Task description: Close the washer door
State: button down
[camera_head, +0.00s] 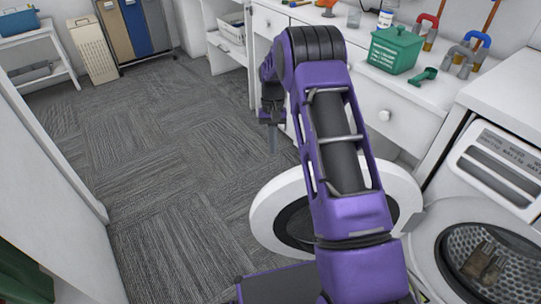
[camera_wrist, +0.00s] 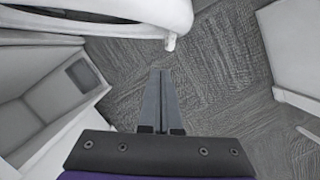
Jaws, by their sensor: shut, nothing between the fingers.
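The washer door (camera_head: 264,215) is a round white ring with a dark centre, standing wide open left of the washer (camera_head: 455,215). My purple arm hides part of it. The washer's opening shows at right, with something brownish inside the drum (camera_head: 488,262). My gripper (camera_head: 272,148) points down over the carpet, beyond the door and apart from it. In the wrist view the gripper (camera_wrist: 161,74) is shut with its fingers together and empty. A white rounded edge with a small tab (camera_wrist: 170,42), which looks like the door, lies ahead of the fingertips.
White drawers and a counter (camera_head: 432,98) run behind the arm, with a green box (camera_head: 395,50) and a small scoop (camera_head: 424,75) on top. A white shelf cart (camera_head: 40,45) and bins (camera_head: 135,25) stand at the back left. The carpet (camera_head: 160,160) at left is clear.

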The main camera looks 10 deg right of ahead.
jog(key=s+a+f, duration=0.1)
jog(key=s+f, duration=0.5)
jog(key=f, duration=0.2)
jog(key=shift+a+b, duration=0.2)
jog(key=shift+b, duration=0.2)
